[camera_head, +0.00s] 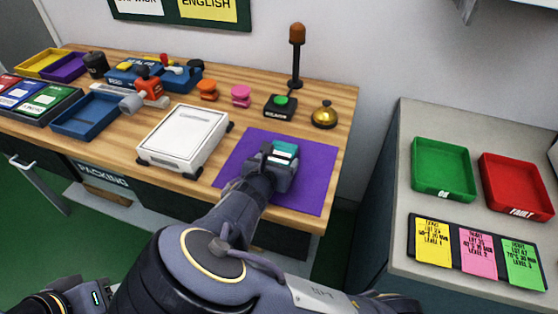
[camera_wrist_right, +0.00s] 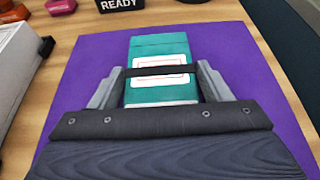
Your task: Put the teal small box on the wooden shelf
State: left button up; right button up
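The teal small box (camera_head: 284,150) with a white label is at the purple mat on the wooden bench. My right gripper (camera_head: 271,165) is at it, reaching in from the front. In the right wrist view the teal box (camera_wrist_right: 160,60) stands between the two fingers of the right gripper (camera_wrist_right: 161,72), one on each side. The fingers are very close to its sides; I cannot tell whether they press on it. A dark band crosses the box between the fingertips. My left gripper is not in view. I cannot make out a separate wooden shelf.
A white scale-like device (camera_head: 184,137) stands left of the purple mat (camera_head: 318,178). A green-button stand (camera_head: 281,105), a bell (camera_head: 325,114) and a beacon (camera_head: 296,55) stand behind. A right-hand counter holds a green tray (camera_head: 442,193), a red tray (camera_head: 516,213) and ticket cards (camera_head: 478,253).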

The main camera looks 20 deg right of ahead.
jog(key=c, duration=0.7)
jog(key=shift+r, duration=0.1)
jog(key=shift+c, duration=0.2)
